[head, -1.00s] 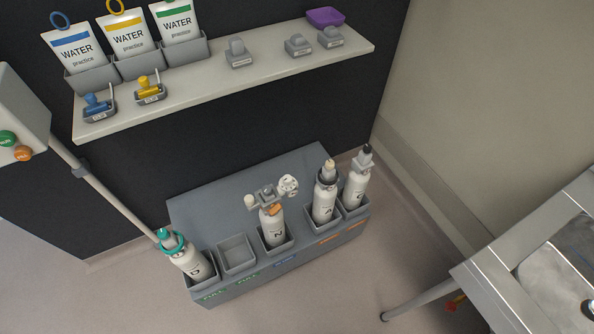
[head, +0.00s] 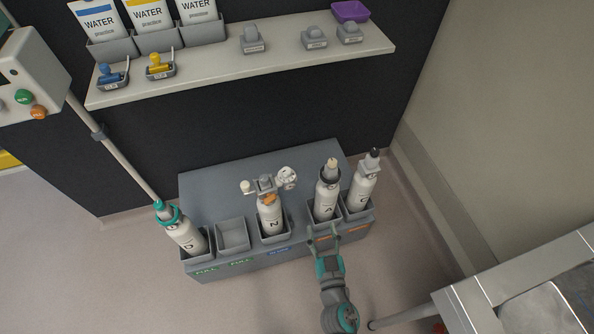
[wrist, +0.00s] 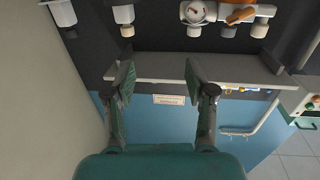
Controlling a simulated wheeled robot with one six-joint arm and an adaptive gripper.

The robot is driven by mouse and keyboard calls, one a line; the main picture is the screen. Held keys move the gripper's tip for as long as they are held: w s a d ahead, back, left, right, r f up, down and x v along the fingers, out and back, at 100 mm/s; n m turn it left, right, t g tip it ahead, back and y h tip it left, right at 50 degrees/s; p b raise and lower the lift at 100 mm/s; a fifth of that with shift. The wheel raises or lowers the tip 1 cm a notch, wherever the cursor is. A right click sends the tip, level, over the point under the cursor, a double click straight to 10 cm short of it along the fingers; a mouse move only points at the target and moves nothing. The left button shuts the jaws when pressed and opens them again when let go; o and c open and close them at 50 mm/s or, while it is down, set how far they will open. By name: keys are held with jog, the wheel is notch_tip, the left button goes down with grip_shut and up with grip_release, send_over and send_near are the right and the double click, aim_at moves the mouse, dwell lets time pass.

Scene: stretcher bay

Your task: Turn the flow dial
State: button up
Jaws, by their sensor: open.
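The cylinder marked N (head: 270,218) stands in the middle of the floor rack. Its grey valve head carries a round white gauge (head: 287,177) on the right, a pale knob (head: 246,187) on the left and an orange part (head: 269,199). I take the pale knob for the flow dial, but its markings are too small to read. My gripper (head: 322,236) is open and empty, in front of cylinder A's holder, right of cylinder N. In the wrist view my open fingers (wrist: 158,82) point toward the gauge (wrist: 193,11), orange part (wrist: 240,14) and pale knob (wrist: 260,28), with a gap between.
Cylinders A (head: 326,198) and C (head: 361,188) stand close together on the right of the rack (head: 215,187). Cylinder D (head: 184,233) leans at the left, beside an empty holder (head: 233,236). A shelf (head: 290,63) overhangs behind; a stretcher (head: 477,302) stands at right.

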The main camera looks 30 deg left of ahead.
jog(key=n+g+y, duration=0.1)
jog(key=n+y, duration=0.1)
send_near(288, 176)
jog(key=x, duration=1.1)
jog(key=shift+a+r, duration=0.15)
jog(key=shift+a, duration=0.05)
grip_shut()
